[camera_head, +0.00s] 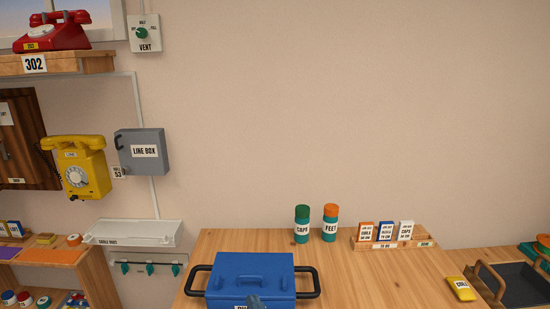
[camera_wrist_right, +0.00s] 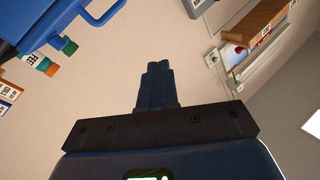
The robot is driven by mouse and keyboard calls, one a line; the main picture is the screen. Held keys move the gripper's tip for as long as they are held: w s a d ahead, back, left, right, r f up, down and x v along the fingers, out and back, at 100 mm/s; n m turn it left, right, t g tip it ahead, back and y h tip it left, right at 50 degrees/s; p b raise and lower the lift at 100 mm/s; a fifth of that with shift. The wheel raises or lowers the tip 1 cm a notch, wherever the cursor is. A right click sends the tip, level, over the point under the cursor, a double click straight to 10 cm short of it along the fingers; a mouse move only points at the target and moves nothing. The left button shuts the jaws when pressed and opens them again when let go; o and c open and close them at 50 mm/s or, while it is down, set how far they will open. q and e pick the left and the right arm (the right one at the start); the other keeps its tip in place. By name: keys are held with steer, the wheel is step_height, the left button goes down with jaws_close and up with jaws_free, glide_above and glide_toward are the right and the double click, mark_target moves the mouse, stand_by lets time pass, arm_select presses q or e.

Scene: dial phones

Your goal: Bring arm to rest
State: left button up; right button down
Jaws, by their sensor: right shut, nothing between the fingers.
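Part of the blue box (camera_wrist_right: 55,22) shows at the upper left of the wrist view, apart from the fingers. My left gripper is in neither view.
A yellow phone (camera_head: 77,170) and grey line box (camera_head: 140,138) hang left. The table's middle right is clear.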

steer(key=s+d+f+h, duration=0.4)
steer(key=s+d+f, duration=0.1)
steer(key=s+d, duration=0.8)
steer(key=s+d+f+h+p, duration=0.1)
steer(key=s+d+f+h, duration=0.3)
steer(key=s+d, duration=0.9)
steer(key=shift+s+f, duration=0.35)
